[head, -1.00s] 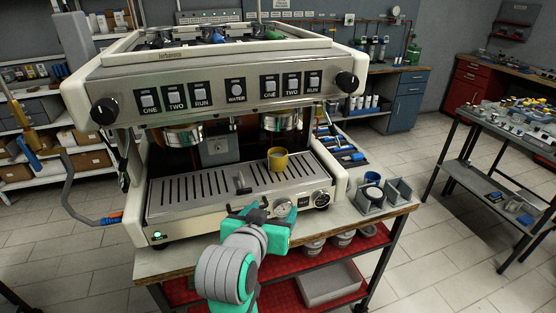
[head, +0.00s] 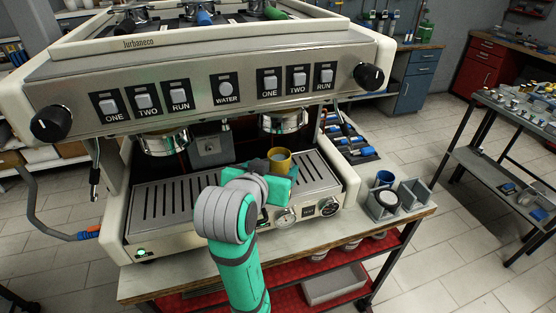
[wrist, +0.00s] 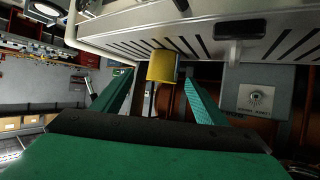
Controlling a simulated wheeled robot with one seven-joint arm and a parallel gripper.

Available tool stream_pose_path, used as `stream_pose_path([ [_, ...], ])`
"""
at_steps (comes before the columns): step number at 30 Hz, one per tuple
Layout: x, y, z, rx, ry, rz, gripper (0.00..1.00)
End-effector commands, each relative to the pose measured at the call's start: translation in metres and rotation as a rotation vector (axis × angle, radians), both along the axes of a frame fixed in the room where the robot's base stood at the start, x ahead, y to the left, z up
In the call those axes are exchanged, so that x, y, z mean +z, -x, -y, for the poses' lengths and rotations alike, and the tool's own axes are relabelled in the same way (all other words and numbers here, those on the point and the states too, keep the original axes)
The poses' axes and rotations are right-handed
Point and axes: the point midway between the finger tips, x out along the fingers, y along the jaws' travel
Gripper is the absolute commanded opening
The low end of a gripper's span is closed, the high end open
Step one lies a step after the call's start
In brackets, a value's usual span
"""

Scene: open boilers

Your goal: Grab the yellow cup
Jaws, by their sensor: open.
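The yellow cup (head: 281,163) stands upright on the slotted drip tray of the coffee machine, below the right brew head. My gripper (head: 274,172) is over the tray just in front of the cup, partly hidden by my wrist. In the wrist view my gripper (wrist: 159,80) is open, with one green finger on each side of the cup's direction. I cannot tell how deep the cup sits between the fingers. No contact is visible.
The coffee machine's button panel (head: 225,90) and right brew head (head: 284,121) overhang the tray. A grey holder (head: 411,193) stands on the counter at right.

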Motion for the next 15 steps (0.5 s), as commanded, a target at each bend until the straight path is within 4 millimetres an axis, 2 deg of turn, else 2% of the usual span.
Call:
stream_pose_path([
  [3, -0.008, -0.015, 0.006, -0.003, 0.001, -0.002, 0.66],
  [11, -0.016, -0.031, 0.007, 0.000, 0.000, -0.002, 0.66],
  [15, -0.024, -0.048, 0.007, 0.001, 0.001, -0.002, 0.66],
])
